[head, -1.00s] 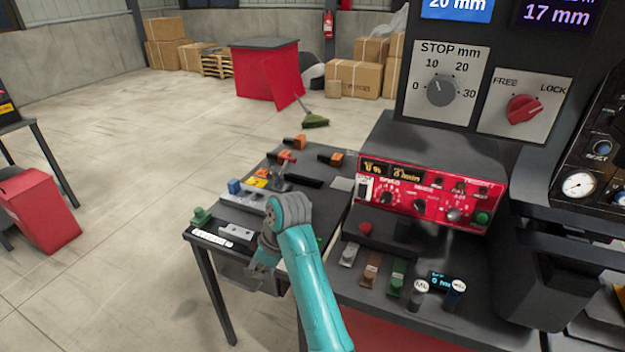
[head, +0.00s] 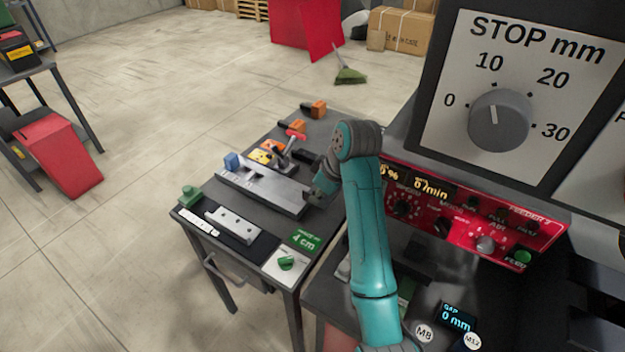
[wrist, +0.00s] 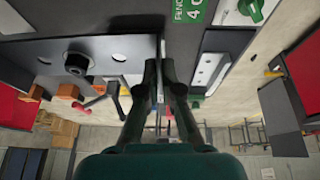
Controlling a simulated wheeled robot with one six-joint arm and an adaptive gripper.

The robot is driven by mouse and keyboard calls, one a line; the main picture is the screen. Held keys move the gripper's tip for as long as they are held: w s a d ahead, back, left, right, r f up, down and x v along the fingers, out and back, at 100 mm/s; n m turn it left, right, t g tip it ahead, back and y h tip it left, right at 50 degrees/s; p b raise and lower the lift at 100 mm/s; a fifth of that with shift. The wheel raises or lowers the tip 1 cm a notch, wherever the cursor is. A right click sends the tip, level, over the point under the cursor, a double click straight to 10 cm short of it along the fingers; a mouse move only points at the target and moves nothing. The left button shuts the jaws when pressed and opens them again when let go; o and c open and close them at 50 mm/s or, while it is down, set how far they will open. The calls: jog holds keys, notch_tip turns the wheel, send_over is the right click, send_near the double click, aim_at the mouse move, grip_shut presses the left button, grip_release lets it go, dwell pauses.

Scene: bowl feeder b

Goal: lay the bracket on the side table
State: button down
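My gripper (head: 314,198) is low at the right end of a grey metal bar (head: 272,195) on the dark side table (head: 330,228). In the wrist view its fingers (wrist: 160,64) are close together, with a thin edge-on strip between them. The strip seems to belong to the bracket, a grey plate with holes (wrist: 100,45) just left of the fingers. A black round knob (wrist: 77,64) shows on or through that plate. In the head view my arm partly hides this spot. I cannot tell whether the plate touches the table.
A pale drilled plate (head: 236,222) lies on a black strip at the table's near side. The red control panel (head: 450,210) is to the right.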

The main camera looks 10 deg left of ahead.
jog(key=shift+f, duration=4.65)
jog(key=shift+f, duration=0.6)
jog(key=c, duration=1.3)
grip_release()
jog(key=shift+s+f, duration=0.1)
jog(key=shift+r, duration=0.2)
